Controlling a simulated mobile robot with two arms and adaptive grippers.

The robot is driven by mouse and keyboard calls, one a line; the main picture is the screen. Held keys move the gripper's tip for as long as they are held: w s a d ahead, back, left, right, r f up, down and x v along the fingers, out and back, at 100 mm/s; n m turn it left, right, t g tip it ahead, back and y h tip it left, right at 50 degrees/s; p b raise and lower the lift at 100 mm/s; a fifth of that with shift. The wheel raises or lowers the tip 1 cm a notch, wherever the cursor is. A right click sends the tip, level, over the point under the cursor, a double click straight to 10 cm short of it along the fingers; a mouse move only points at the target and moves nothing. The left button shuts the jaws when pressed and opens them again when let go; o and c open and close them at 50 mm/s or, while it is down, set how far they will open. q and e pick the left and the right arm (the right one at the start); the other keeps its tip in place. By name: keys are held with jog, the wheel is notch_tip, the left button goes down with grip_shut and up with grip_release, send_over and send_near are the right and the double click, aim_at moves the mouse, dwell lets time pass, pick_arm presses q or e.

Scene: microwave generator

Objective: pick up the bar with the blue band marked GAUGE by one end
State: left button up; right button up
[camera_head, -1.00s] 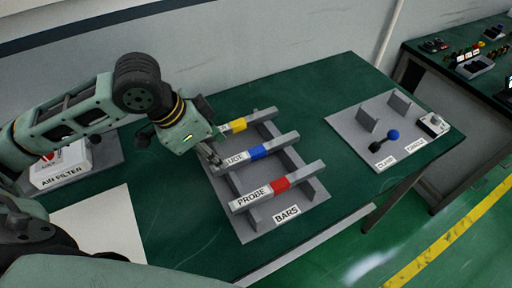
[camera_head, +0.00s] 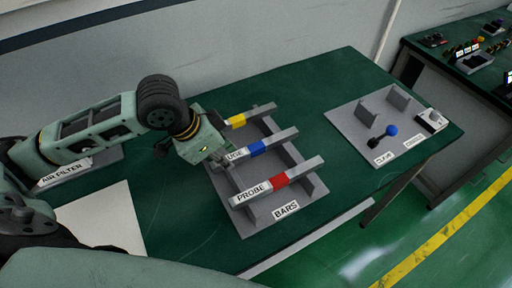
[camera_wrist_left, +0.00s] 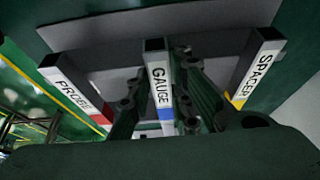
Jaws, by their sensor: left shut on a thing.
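The GAUGE bar (camera_head: 282,138) is grey with a blue band and a white label. It lies across the grey rack between the PROBE bar (camera_head: 305,169) with a red band and a bar with a yellow band (camera_head: 237,122), labelled SPACER (camera_wrist_left: 258,68). My left gripper (camera_head: 223,161) is at the left, labelled end of the GAUGE bar and hides part of its label. In the left wrist view the GAUGE bar (camera_wrist_left: 160,88) runs between the two fingers, which are shut on it. My right gripper is not in view.
The rack's plate (camera_head: 254,223) carries a BARS label. The neighbouring bars lie close on both sides. A grey plate (camera_head: 350,118) with uprights and a blue-ended piece (camera_head: 391,131) is to the right. An AIR FILTER box (camera_head: 62,176) is at the left, behind my arm.

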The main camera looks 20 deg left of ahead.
pick_arm(q)
grip_shut()
